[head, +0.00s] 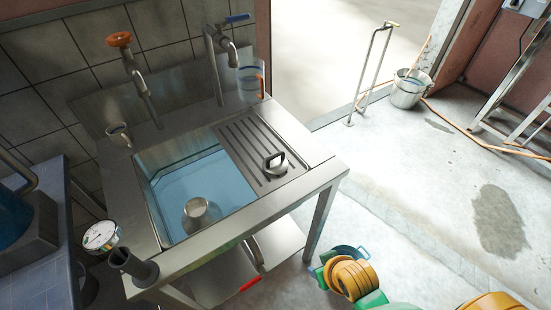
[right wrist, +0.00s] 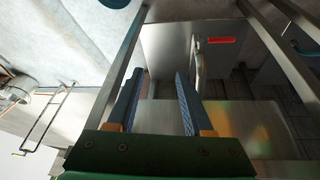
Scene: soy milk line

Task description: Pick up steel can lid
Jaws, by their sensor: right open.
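The steel can lid (head: 280,170) is a small round silver piece with a dark upright handle. It rests on the ribbed drainboard (head: 243,142) right of the sink basin in the head view. My right gripper (head: 335,260) is beyond the sink's right front leg, lower in the picture than the lid and clear of it. In the right wrist view its two blue-lined fingers (right wrist: 159,85) are apart with nothing between them. The lid does not show clearly there. My left gripper is not in view.
The water-filled basin (head: 175,180) holds a metal cup (head: 200,213). A clear jug (head: 251,82) stands by the blue-handled tap (head: 222,48). A gauge (head: 101,235) is at left. Below the sink, a shelf (head: 280,240) and a red handle (head: 250,284) show.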

